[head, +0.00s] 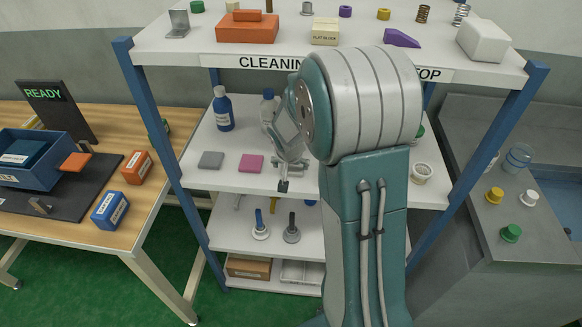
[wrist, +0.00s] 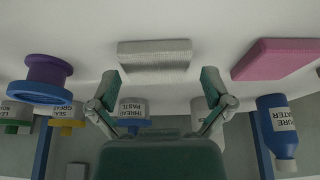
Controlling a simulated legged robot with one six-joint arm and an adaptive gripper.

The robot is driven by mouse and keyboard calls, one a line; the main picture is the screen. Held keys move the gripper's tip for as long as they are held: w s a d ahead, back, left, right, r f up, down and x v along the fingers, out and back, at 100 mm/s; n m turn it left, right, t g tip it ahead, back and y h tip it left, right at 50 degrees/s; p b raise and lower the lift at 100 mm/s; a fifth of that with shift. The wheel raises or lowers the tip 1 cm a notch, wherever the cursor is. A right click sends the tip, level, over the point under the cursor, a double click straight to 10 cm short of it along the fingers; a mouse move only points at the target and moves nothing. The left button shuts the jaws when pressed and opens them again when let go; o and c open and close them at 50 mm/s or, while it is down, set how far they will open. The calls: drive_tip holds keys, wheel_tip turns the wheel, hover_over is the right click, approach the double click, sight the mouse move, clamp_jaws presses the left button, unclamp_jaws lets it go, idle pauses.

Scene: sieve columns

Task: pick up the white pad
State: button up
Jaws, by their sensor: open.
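The white pad (wrist: 155,47) lies flat on the white middle shelf. In the wrist view it sits just beyond and between my fingertips, with no contact visible. My gripper (wrist: 159,80) is open and empty, one finger toward each end of the pad. In the head view my gripper (head: 284,184) hangs over the middle shelf, to the right of the pink pad (head: 251,163). There it hides most or all of the white pad.
A grey pad (head: 211,160) lies left of the pink one. A blue bottle (head: 222,108) stands behind them. The wrist view also shows the bottle (wrist: 283,125), a purple spool (wrist: 47,78) and labelled jars. The labelled upper shelf (head: 185,52) overhangs this level.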

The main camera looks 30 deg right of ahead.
drive_tip(key=shift+w+d+f, duration=0.1)
drive_tip(key=shift+d+f, duration=0.3)
drive_tip(key=shift+d, duration=0.05)
drive_tip(key=shift+a, duration=0.1)
drive_tip(key=c, duration=0.4)
drive_tip(key=shift+a, duration=0.15)
drive_tip(key=shift+r, duration=0.1)
